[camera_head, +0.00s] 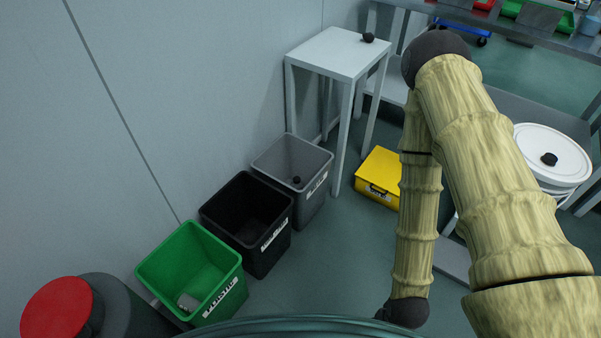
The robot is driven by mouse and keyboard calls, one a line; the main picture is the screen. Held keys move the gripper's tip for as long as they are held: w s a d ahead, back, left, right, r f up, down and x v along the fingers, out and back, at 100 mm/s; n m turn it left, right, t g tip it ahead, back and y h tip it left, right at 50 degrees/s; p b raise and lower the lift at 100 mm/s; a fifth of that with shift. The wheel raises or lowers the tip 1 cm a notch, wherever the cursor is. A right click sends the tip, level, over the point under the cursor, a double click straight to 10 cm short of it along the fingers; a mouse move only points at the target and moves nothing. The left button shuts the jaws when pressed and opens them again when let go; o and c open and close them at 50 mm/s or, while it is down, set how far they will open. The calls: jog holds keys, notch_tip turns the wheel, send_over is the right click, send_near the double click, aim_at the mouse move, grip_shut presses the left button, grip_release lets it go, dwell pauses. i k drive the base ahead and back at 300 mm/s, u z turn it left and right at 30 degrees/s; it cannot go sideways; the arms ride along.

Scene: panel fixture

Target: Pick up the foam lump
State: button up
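I see three small dark lumps, and I cannot tell which is foam. One dark lump (368,37) is on the far right part of the white side table (330,50). A second dark lump (297,180) is inside the grey bin (262,160). A third dark lump (549,159) rests on a round white lid or plate (535,140) at the right. My arm reaches up from the lower right, bends at the top, and comes down to a dark joint near the bottom middle. My gripper does not show.
A black bin (215,210) and a green bin (160,265) labelled PLASTIC, with a grey piece (188,301) inside, line the wall. A yellow box (378,170) is on the floor beside the side table. Metal shelving is behind.

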aim_at(369, 36)
jog(key=z, duration=1.4)
jog(key=i, duration=1.65)
jog(key=u, duration=2.1)
jog(key=i, duration=0.3)
jog(key=u, duration=0.15)
